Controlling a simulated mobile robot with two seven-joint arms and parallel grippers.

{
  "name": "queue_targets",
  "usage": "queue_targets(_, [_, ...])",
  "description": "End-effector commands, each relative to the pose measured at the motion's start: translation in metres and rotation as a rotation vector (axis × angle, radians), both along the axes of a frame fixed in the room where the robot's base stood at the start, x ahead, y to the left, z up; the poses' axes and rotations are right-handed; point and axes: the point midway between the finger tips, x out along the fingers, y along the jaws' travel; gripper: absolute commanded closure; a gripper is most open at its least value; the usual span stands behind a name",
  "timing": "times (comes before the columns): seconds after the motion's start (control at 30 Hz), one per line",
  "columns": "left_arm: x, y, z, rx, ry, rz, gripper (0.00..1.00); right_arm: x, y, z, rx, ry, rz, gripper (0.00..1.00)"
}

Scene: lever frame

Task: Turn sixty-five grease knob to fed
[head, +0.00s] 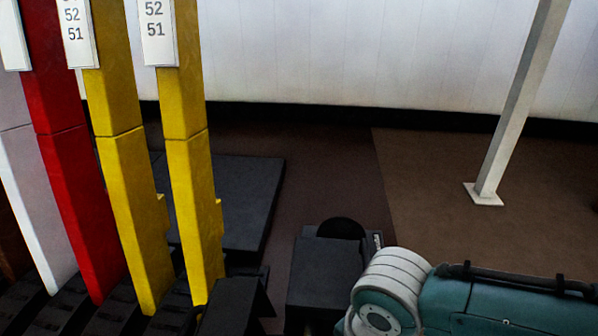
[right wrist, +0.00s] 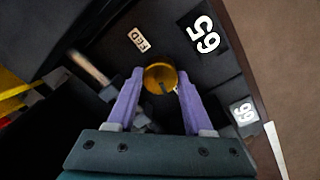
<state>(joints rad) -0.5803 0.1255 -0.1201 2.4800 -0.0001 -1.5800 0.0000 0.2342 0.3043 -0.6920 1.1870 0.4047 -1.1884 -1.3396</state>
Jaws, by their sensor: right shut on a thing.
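The sixty-five grease knob (right wrist: 155,76) is a round brass-yellow knob in the middle of the right wrist view. A dark mark shows on its lower part; I cannot tell clearly which way the knob points. My right gripper (right wrist: 159,80) has its two purple fingers on either side of the knob, shut on it. The FED label (right wrist: 138,40) is up and left of the knob. The 65 plate (right wrist: 203,37) is up and right of it, its number turned in the picture. The right fingers and knob are hidden in the head view. My left gripper is not in view.
In the head view, yellow levers (head: 185,180), a red lever (head: 75,180) and a white lever stand at left. A dark box (head: 315,268) is beside my teal right arm. A white post (head: 515,110) stands at right on open floor.

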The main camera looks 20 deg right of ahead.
Motion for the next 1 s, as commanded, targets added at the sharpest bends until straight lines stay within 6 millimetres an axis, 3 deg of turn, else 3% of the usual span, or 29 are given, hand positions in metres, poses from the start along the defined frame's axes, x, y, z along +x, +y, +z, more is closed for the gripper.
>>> queue_targets(0.3, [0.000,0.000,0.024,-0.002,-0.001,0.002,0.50,0.001,0.001,0.003,0.001,0.001,-0.300,1.00])
queue_targets(1.0, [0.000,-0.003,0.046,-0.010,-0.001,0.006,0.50,0.002,0.000,0.000,0.000,0.001,-0.965,1.00])
